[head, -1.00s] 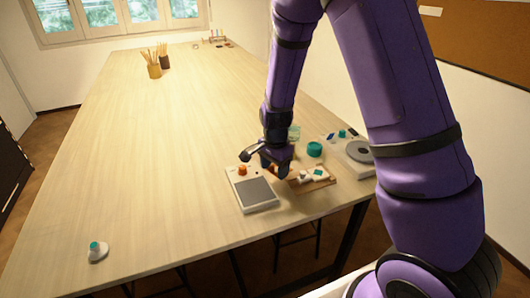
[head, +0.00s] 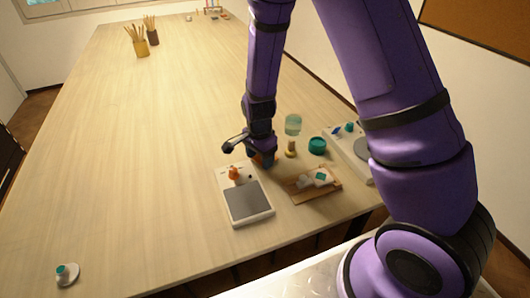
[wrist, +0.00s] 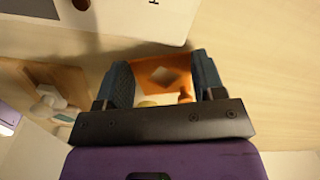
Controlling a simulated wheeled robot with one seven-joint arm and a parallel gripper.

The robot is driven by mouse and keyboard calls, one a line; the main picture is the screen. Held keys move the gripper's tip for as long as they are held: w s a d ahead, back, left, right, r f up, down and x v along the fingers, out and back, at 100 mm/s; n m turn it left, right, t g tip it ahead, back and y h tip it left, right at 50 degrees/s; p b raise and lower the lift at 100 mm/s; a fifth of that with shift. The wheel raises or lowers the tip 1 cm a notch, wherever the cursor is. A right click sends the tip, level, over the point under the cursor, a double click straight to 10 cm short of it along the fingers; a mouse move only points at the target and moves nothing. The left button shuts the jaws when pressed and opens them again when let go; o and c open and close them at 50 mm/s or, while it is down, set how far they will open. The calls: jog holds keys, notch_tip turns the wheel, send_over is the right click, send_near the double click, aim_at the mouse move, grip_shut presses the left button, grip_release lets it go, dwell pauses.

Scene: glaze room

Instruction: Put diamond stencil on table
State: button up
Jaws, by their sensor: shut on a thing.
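The diamond stencil (wrist: 180,88) is an orange plate with a diamond-shaped hole, seen between my two fingers in the wrist view. My gripper (wrist: 163,75) is shut on it. In the head view my gripper (head: 262,160) points down just behind the grey-topped device, and only a bit of orange shows by the fingers. The table (head: 150,130) is a long pale wooden top under the gripper. I cannot tell whether the stencil touches it.
The white device (head: 246,203) with an orange part on top stands just in front. A wooden board (head: 327,190) with small items lies to the right. A teal jar (head: 317,145) and a turntable device (head: 352,148) are beyond it.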

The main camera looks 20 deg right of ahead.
jog(key=shift+a+f, duration=0.1)
jog(key=shift+f, duration=0.1)
jog(key=shift+f, duration=0.15)
jog(key=o, duration=0.9)
notch_tip(320, 180, up, 13)
jog(key=shift+f, duration=0.2)
notch_tip(320, 180, up, 8)
jog(key=n+t, duration=0.1)
jog(key=n, duration=0.2)
send_over(260, 162)
jog(key=s+d, duration=0.2)
jog(key=s, duration=0.1)
jog(key=s+d+r+n+t+y, duration=0.1)
jog(key=s+d+r+n, duration=0.4)
jog(key=r, duration=0.4)
jog(key=s+d+r+n+t, duration=0.1)
jog(key=s+r+n, duration=0.1)
jog(key=s, duration=0.6)
jog(key=s+d+r+n+t+h, duration=0.1)
jog(key=s+r+n+t, duration=0.1)
jog(key=s+r, duration=0.3)
jog(key=s+n, duration=0.1)
jog(key=s, duration=0.2)
jog(key=shift+d+r, duration=0.2)
jog(key=shift+r, duration=0.05)
